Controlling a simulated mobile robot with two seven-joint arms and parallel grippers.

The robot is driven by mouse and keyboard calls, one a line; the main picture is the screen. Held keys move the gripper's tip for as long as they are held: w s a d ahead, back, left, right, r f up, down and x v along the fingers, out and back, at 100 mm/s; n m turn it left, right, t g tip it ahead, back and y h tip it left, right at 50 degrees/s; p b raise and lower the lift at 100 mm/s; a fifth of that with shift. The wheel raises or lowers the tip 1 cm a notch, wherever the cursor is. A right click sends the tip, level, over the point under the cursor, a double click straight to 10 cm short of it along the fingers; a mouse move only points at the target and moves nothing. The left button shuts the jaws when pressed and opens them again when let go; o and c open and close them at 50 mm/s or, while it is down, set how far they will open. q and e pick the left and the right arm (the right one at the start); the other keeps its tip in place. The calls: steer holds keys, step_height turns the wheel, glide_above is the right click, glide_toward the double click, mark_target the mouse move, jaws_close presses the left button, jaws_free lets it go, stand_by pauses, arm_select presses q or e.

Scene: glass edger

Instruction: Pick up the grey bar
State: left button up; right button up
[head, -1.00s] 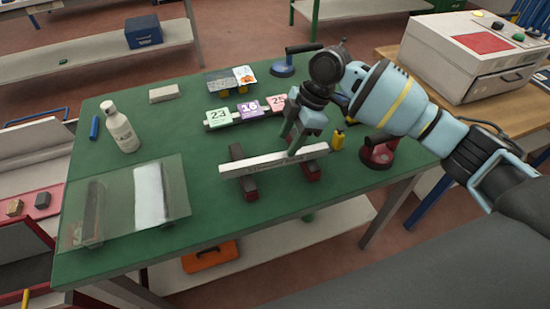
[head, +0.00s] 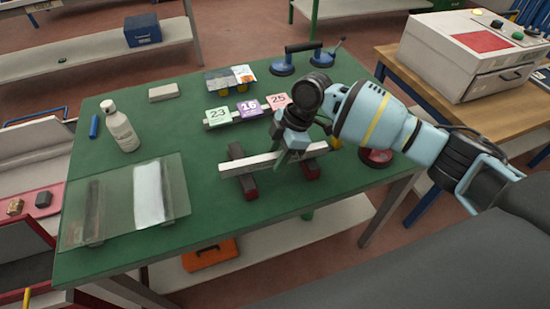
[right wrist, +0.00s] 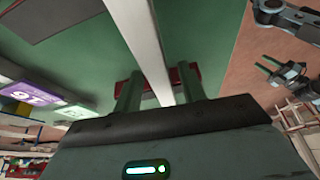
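The grey bar (head: 250,164) is long, straight and pale. It lies across two dark red-ended supports on the green table. My right gripper (head: 286,159) is over the bar, right of its middle. In the right wrist view the bar (right wrist: 148,45) runs between the two fingers of my right gripper (right wrist: 160,92). A gap shows on each side, so the gripper is open around the bar. My left gripper (right wrist: 266,66) seems to show small at the right of that view, over the floor, with its fingers apart. It is outside the head view.
The supports (head: 243,184) stand on the green table (head: 225,225). Numbered blocks (head: 249,108) and a blue double-cup lifter (head: 305,62) are behind. A glass sheet (head: 115,205) and white bottle (head: 121,130) are left. A red-based cup (head: 377,157) is right, close to my arm.

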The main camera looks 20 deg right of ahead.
mark_target(271, 158)
jaws_close()
arm_select(q)
steer(key=shift+s, duration=0.2)
steer(key=shift+w+r, duration=0.1)
steer(key=shift+w, duration=0.05)
arm_select(e)
steer(key=shift+r, duration=0.1)
